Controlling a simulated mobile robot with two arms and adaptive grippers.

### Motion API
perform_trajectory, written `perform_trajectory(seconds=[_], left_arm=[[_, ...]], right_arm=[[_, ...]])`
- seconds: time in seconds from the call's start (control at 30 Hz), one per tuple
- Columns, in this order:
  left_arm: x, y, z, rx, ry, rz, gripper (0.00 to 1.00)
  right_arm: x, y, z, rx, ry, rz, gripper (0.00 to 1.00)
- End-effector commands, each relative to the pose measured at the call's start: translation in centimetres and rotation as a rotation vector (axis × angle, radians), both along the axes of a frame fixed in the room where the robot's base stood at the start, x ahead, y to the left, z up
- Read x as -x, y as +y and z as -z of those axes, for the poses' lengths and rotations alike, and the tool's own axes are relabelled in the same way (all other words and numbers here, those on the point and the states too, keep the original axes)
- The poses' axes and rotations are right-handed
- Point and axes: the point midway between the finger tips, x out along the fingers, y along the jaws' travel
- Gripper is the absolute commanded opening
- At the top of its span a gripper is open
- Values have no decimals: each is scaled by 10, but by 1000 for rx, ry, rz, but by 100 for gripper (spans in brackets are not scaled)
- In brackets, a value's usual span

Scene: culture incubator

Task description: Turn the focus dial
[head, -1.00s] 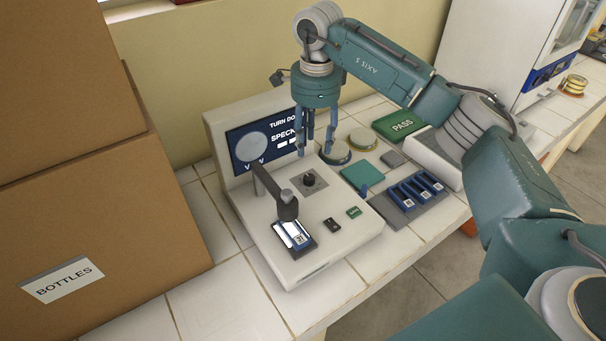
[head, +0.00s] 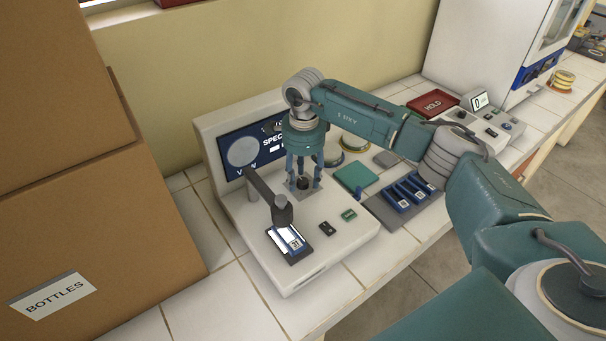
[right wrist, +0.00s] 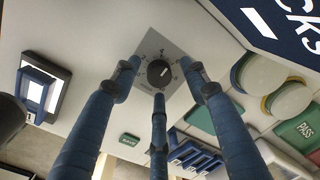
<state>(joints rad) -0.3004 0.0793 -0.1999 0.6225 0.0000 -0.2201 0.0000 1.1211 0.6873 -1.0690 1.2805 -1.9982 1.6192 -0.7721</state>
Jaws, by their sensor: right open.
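The focus dial (head: 303,183) is a small black knob on a grey square plate on top of the white viewer machine (head: 240,205). In the right wrist view the dial (right wrist: 159,72) shows a white pointer line and marks around it. My right gripper (head: 304,178) points down over the dial with its blue fingers spread around it. The wrist view shows the right gripper (right wrist: 163,80) open, its three fingers apart from the knob. Whether the fingertips touch the plate I cannot tell. My left gripper is not in view.
A green button (head: 349,215) and a black switch (head: 327,229) lie in front. A slide rack (head: 377,206) is at right, cardboard boxes (head: 100,220) at left.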

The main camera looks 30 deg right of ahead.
Motion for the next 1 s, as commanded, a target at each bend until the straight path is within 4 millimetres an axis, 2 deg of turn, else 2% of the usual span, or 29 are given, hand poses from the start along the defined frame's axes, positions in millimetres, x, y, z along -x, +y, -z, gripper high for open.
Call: perform_trajectory(seconds=[0.33,0.5,0.57,0.77,1.0], left_arm=[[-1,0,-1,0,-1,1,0],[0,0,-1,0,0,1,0],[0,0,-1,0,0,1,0],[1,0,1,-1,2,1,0],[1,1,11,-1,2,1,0]], right_arm=[[0,0,5,1,-1,-1,44],[0,0,5,0,0,-1,10],[0,0,5,1,-1,0,0],[0,-1,5,2,-1,-7,0],[-1,-2,6,4,-3,-82,0]])
